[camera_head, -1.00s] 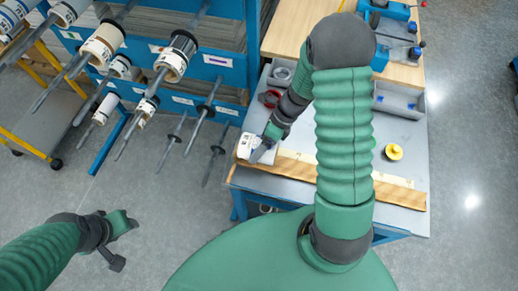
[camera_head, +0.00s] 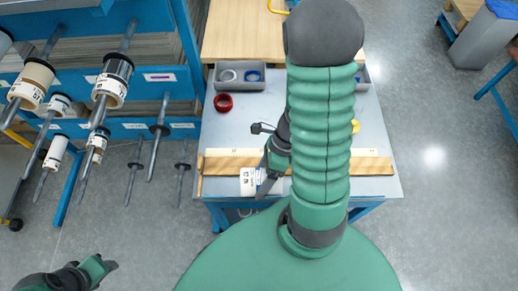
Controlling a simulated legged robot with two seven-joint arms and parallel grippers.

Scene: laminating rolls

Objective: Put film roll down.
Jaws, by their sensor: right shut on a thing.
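A white film roll (camera_head: 247,181) with dark print on its side is at the front edge of the grey worktable (camera_head: 220,138), by the wooden strip. My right gripper (camera_head: 262,184) is shut on the film roll, at its right side. The arm comes down over the table and hides part of it. I cannot tell whether the roll touches the table. My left gripper (camera_head: 105,266) is low at the left over the floor, away from the table; its jaws are too small to read.
A blue rack (camera_head: 186,78) with rolls on rods stands at the left. On the table are a wooden strip (camera_head: 372,166), a red ring (camera_head: 222,103) and a grey bin (camera_head: 254,83) with rings.

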